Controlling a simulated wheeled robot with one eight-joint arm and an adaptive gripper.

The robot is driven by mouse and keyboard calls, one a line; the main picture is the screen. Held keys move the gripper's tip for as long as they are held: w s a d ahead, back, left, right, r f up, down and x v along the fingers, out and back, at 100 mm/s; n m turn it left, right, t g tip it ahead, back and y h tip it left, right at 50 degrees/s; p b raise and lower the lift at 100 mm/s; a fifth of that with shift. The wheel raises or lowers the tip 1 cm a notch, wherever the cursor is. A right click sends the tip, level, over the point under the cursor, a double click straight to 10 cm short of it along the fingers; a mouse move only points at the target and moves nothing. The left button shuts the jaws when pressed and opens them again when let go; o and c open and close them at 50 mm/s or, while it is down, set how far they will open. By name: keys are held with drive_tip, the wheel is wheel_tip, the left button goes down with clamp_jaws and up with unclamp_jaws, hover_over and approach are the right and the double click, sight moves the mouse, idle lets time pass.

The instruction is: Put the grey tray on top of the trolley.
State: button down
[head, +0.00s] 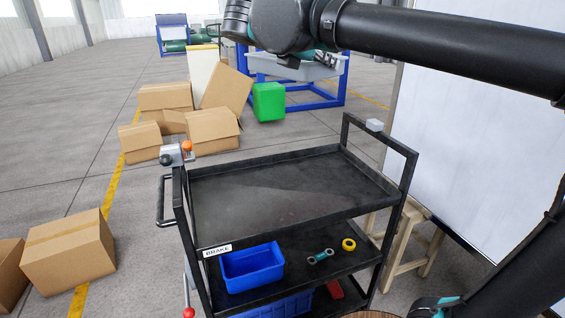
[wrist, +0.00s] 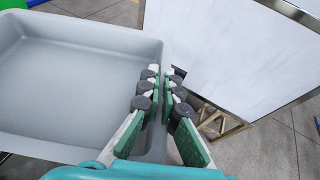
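The grey tray (head: 297,68) is a shallow open box, seen beyond the trolley in the head view. It fills the left of the wrist view (wrist: 70,85) and looks empty. My gripper (wrist: 166,82) has fingers on both sides of the tray's right wall and appears closed on it. In the head view my gripper (head: 325,59) is at the tray's right end, partly hidden by my arm. The tray appears held in the air, roughly level. The black trolley (head: 285,196) stands in front, its top shelf bare with a raised rim.
A white board (head: 480,140) and wooden stool (head: 427,240) are right. Cardboard boxes (head: 212,130), a green box (head: 269,101) and blue frame (head: 330,96) are behind.

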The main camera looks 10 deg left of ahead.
drive_tip(key=w+f+m+g+h, duration=0.15)
drive_tip(key=w+f, duration=0.45)
drive_tip(key=f, duration=0.6)
drive_tip(key=m+g+h, duration=0.2)
drive_tip(key=m, duration=0.1)
hover_over(336, 208)
wheel_tip(336, 208, down, 29)
drive_tip(key=shift+f, duration=2.45)
drive_tip(key=shift+f, duration=0.15)
drive_tip(key=c, duration=1.7)
unclamp_jaws()
drive_tip(key=v, duration=1.2)
drive_tip(key=shift+a, duration=0.1)
